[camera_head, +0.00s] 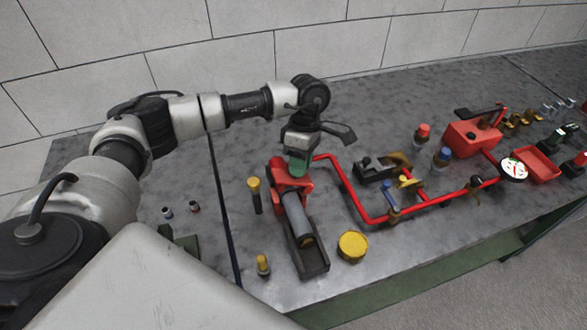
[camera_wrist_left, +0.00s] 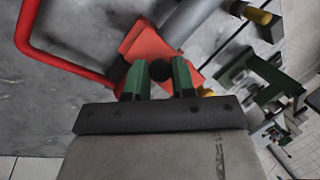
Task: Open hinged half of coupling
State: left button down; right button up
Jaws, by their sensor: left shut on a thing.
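The red coupling (camera_head: 293,186) sits at the upper end of a grey cylinder (camera_head: 297,216) on the grey bench. My left gripper (camera_head: 298,165) reaches down over it from above and hides part of it. In the left wrist view the green fingers (camera_wrist_left: 160,76) are shut on a round black knob (camera_wrist_left: 160,69) at the edge of the red coupling (camera_wrist_left: 148,38). I cannot tell from these views how far the hinged half stands open. My right gripper is in neither view.
A red pipe (camera_head: 350,192) runs right from beside the coupling. A dark trough (camera_head: 312,263) lies under the cylinder. A yellow-topped post (camera_head: 255,190) stands left, and a yellow round cap (camera_head: 352,246) lies right. More red fittings fill the bench's right side.

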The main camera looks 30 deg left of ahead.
pick_arm(q)
jog(key=shift+w+d+r+g+y+b, duration=0.1)
jog(key=shift+w+d+g+y+b, duration=0.3)
jog(key=shift+w+g+y+b, duration=0.15)
jog(key=c, duration=1)
grip_release()
jog(key=shift+d, duration=0.1)
jog(key=shift+o, duration=0.2)
jog(key=shift+w+r, duration=0.25)
jog(key=shift+r, duration=0.2)
jog(key=b+v, duration=0.2)
jog(key=v, duration=0.7)
jog(key=shift+w+r, duration=0.2)
jog(key=shift+r, duration=0.1)
